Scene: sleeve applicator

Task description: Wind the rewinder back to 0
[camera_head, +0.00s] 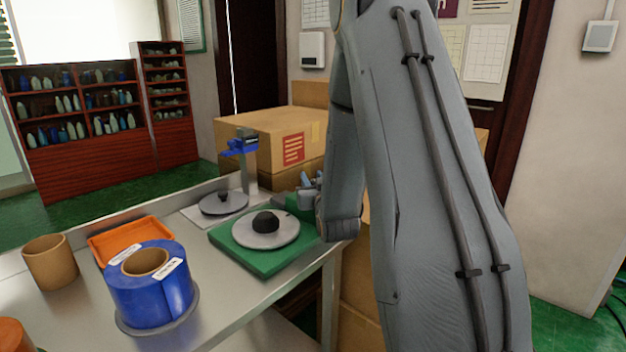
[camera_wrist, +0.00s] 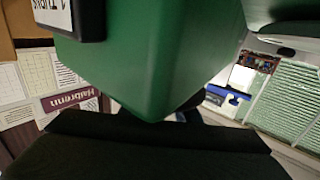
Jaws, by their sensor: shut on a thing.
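The rewinder (camera_head: 255,262) has a green base with a round grey plate and a black knob on top, at the table's right edge in the head view. My gripper (camera_head: 310,190) is beside its far right side, partly hidden by my arm. In the wrist view the green body (camera_wrist: 150,60) fills the upper middle, very close. A black-framed white label (camera_wrist: 55,14) on it shows part of the word "TURNS"; no number is readable. A dark finger of my gripper (camera_wrist: 150,140) spans the bottom. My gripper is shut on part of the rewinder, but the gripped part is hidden.
A stand with a blue head (camera_head: 240,147) and grey disc (camera_head: 222,204) stands behind the rewinder. A blue roll (camera_head: 150,290), an orange tray (camera_head: 103,243) and a cardboard core (camera_head: 50,262) are at left. Cardboard boxes (camera_head: 265,140) stand behind the table.

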